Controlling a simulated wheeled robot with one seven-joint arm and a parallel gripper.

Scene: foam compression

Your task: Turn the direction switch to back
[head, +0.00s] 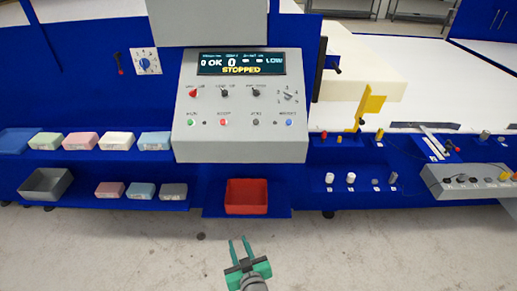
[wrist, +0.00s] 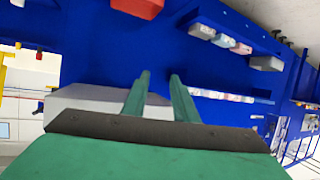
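The grey control panel (head: 240,138) stands in the middle of the head view, with a lit display (head: 238,64) reading STOPPED. Below the display is a row of knobs: a red one (head: 193,93), two dark ones (head: 224,93) (head: 256,93) and a selector (head: 289,96) at the right. Their labels are too small to read, so I cannot tell which is the direction switch. My gripper (head: 238,240) is low in front of the panel, over the floor, open and empty. In the wrist view its green fingers (wrist: 160,76) are apart, and a grey box-like side (wrist: 95,97) shows behind them.
Coloured buttons (head: 223,123) line the panel's lower part. A red bin (head: 246,196) sits below it. Small coloured boxes (head: 84,140) stand on blue shelves at left. A yellow bracket (head: 371,103) and a grey control box (head: 470,182) are at right. The floor in front is clear.

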